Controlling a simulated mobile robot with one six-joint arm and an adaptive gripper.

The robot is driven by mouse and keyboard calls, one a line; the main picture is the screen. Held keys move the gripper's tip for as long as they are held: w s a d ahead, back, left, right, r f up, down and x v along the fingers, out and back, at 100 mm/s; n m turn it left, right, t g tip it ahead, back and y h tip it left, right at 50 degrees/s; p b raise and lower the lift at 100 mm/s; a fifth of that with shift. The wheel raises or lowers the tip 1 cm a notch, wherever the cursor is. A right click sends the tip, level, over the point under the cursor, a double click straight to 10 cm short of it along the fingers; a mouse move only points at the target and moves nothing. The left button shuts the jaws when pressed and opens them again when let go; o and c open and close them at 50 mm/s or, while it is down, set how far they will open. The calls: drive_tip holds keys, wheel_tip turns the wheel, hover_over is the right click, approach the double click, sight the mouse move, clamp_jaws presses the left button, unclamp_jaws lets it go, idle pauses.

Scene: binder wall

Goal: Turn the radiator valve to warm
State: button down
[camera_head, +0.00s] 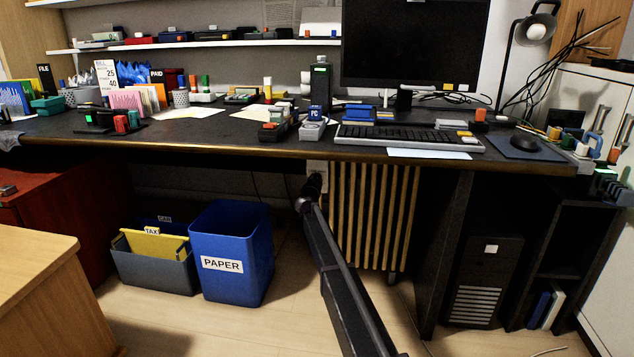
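The cream ribbed radiator (376,220) stands under the desk, right of centre. My dark arm reaches up from the bottom edge to the radiator's upper left side. The end of my arm, with my gripper (314,184), is small and dark there, and its fingers cannot be made out. A small pale part (317,167) shows just above it, under the desk edge; I cannot tell if it belongs to the valve. The radiator valve itself cannot be made out and may be hidden behind my arm's end. No warm mark is readable.
The desk's front edge (250,151) runs just above my arm's end. A blue PAPER bin (232,240) and a grey bin (155,270) stand on the floor to the left. A black computer case (487,280) stands right of the radiator. A wooden cabinet (40,300) fills the lower left.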

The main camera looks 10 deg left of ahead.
drive_tip(key=shift+w+m, duration=0.15)
drive_tip(key=shift+m, duration=1.15)
drive_tip(key=shift+c, duration=2)
unclamp_jaws()
drive_tip(key=shift+s, duration=0.2)
drive_tip(key=s, duration=1.1)
drive_tip(key=shift+s+a, duration=0.2)
drive_tip(key=shift+s, duration=0.2)
